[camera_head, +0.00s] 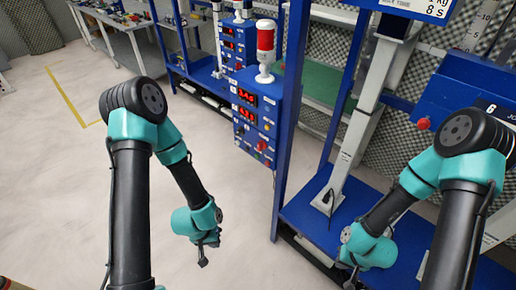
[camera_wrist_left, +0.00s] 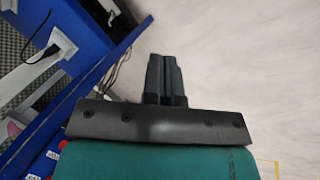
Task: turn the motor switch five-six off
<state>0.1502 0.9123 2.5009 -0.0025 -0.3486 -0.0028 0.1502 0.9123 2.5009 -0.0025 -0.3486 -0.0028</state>
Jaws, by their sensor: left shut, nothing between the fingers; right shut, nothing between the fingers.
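A blue control box (camera_head: 256,115) with red digital displays, small knobs and a red and white signal lamp (camera_head: 265,50) on top stands at the middle of the head view. A similar box (camera_head: 231,42) stands behind it. I cannot read which switch is five-six. My left gripper (camera_head: 203,262) hangs below and left of the front box, apart from it, shut and empty. Its closed fingers (camera_wrist_left: 165,75) show over bare floor in the left wrist view. My right gripper (camera_head: 352,280) hangs low at the right, in front of the blue platform, small and partly cut by the lower edge; it is shut.
Blue frame posts (camera_head: 290,110) rise right of the front box. A blue platform (camera_head: 330,222) bears a grey column (camera_head: 355,120). Another blue box (camera_head: 470,105) with a red knob (camera_head: 423,123) is at the right. Pale floor (camera_head: 60,190) is clear at the left.

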